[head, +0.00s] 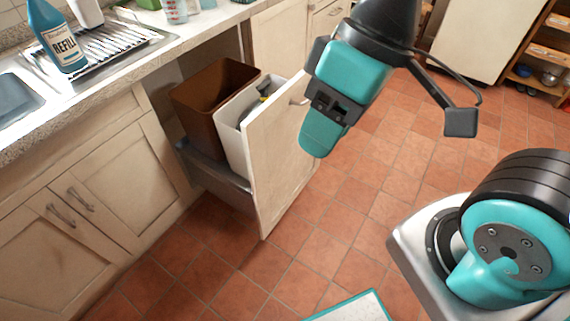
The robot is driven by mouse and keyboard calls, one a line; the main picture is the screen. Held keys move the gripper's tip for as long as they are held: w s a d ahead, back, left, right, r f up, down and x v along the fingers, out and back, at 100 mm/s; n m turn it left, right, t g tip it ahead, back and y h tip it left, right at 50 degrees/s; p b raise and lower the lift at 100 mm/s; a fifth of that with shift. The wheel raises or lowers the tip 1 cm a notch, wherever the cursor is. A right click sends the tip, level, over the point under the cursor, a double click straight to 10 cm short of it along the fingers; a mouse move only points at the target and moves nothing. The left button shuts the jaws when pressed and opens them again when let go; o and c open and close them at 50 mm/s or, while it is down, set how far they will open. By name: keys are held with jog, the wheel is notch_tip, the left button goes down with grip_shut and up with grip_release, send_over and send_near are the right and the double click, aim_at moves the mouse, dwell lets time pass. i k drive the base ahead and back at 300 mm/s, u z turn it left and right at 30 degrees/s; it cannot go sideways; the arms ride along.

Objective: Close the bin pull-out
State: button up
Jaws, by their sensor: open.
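The bin pull-out stands open from the cabinet run, with its cream front panel (278,150) out over the floor. A handle (299,102) shows near the panel's top right edge. Behind the panel a brown bin (205,98) and a white bin (233,130) sit in the pull-out frame (215,178). Something dark and yellow lies in the white bin. My teal and black gripper (325,115) is open, with nothing seen in it. It points down just right of the panel's handle in the picture. It overlaps the panel's edge, and I cannot tell whether they touch.
Cabinet doors (85,205) line the left below a counter with a blue bottle (55,38), a drying rack (110,42) and a sink. Open tiled floor (345,205) lies in front of the panel. Shelves (545,55) stand at the far right.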

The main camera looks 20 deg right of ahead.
aim_at(279, 169)
jog(key=u, duration=0.05)
jog(key=i, duration=0.7)
jog(key=z, duration=1.85)
jog(key=k, duration=0.5)
jog(key=u, duration=1.15)
